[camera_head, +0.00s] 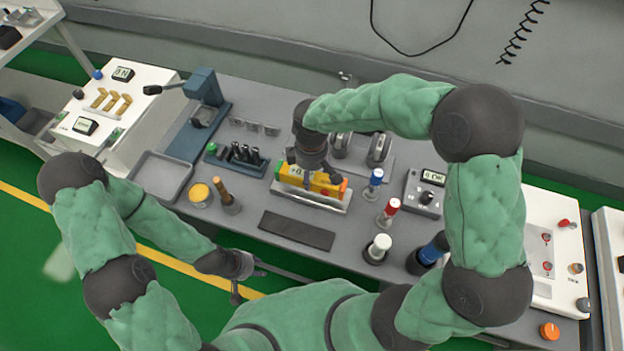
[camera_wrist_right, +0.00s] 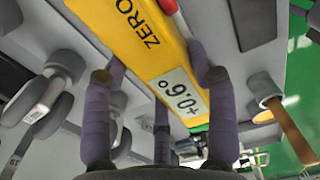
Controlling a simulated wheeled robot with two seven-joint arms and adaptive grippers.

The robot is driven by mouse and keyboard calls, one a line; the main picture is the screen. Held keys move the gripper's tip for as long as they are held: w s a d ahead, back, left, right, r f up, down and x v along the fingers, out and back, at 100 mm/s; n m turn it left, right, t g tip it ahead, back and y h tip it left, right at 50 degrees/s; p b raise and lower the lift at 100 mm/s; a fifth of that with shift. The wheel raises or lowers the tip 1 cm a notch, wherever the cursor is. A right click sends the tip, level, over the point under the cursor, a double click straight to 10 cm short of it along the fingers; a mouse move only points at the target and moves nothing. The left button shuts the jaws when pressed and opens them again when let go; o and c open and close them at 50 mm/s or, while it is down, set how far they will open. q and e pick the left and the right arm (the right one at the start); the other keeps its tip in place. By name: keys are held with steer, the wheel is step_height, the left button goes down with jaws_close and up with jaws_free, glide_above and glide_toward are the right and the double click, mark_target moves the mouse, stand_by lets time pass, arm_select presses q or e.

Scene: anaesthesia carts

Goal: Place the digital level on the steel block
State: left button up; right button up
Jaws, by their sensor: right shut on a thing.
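The digital level (camera_head: 323,183) is a yellow bar with a small display and coloured ends. The wrist view shows the level (camera_wrist_right: 150,45) reading about +0.6°, with "ZERO" printed beside the display. My right gripper (camera_head: 305,176) is shut on its middle from above, with the purple fingers (camera_wrist_right: 155,75) on either side. The steel block (camera_head: 312,200) is a pale metal bar directly below the level, roughly parallel to it. I cannot tell whether they touch. My left gripper (camera_head: 250,283) is empty, its fingers spread, low near the bench's front edge.
A dark mat (camera_head: 297,230) lies in front of the block. White, red and blue-topped posts, including a white-topped one (camera_head: 378,248), stand to the right. A yellow-lidded pot (camera_head: 199,193) and wooden-handled tool (camera_head: 226,195) stand left. A grey tray (camera_head: 160,177) lies further left.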

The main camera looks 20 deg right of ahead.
mark_target(312, 178)
steer(key=shift+w+d+f, duration=0.2)
steer(key=shift+w+f, duration=0.3)
steer(key=shift+f, duration=0.2)
step_height(312, 178, down, 3)
steer(key=shift+w+f+b, duration=0.1)
steer(key=shift+f+b, duration=0.05)
steer(key=shift+b, duration=1)
steer(key=o, duration=1.4)
step_height(312, 178, up, 12)
steer(key=p, duration=0.4)
steer(key=shift+p, duration=0.35)
